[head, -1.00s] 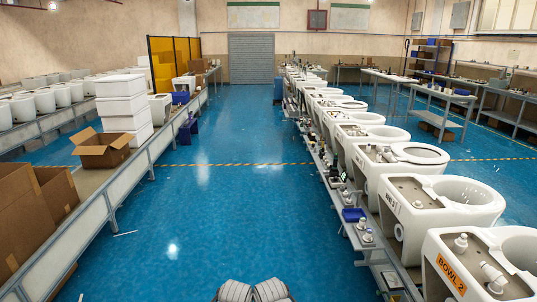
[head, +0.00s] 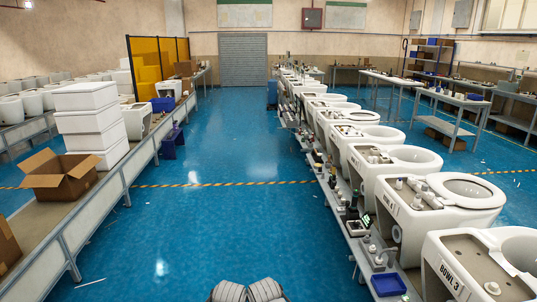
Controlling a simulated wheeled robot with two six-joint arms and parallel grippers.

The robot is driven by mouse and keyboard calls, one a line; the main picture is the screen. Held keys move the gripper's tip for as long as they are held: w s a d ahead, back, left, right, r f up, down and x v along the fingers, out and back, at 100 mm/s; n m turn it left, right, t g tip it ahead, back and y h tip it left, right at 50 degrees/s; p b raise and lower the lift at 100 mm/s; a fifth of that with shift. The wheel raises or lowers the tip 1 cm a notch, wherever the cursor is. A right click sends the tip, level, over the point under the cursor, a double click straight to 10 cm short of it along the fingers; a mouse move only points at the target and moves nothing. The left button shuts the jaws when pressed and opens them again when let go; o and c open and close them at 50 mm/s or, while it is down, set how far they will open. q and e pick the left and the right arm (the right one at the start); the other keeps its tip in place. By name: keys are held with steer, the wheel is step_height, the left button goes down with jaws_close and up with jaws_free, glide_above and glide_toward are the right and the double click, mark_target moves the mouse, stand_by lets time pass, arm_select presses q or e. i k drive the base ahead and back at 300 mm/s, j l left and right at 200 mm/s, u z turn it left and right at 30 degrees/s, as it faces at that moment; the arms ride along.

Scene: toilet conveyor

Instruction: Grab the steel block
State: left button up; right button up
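I cannot pick out a steel block in the head view. Small parts and fittings (head: 362,226) lie along the narrow grey shelf in front of the toilet row, too small to tell apart. Neither of my grippers is in view. Only two grey ribbed parts, which seem to be mine, show at the bottom middle.
A blue tray (head: 388,285) sits at the shelf's near end. The blue floor aisle (head: 230,215) is clear ahead. On the left, a conveyor carries an open cardboard box (head: 58,182) and stacked white boxes (head: 88,128). Workbenches (head: 455,105) stand at the back right.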

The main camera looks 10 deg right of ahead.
mark_target(340, 210)
steer(key=i+j+z, duration=0.15)
steer(key=i+z, duration=0.25)
steer(key=i, duration=0.3)
steer(key=i+j+z, duration=0.45)
steer(key=i, duration=0.25)
steer(key=i+j+z, duration=0.4)
steer(key=i+j, duration=0.15)
steer(key=i, duration=0.05)
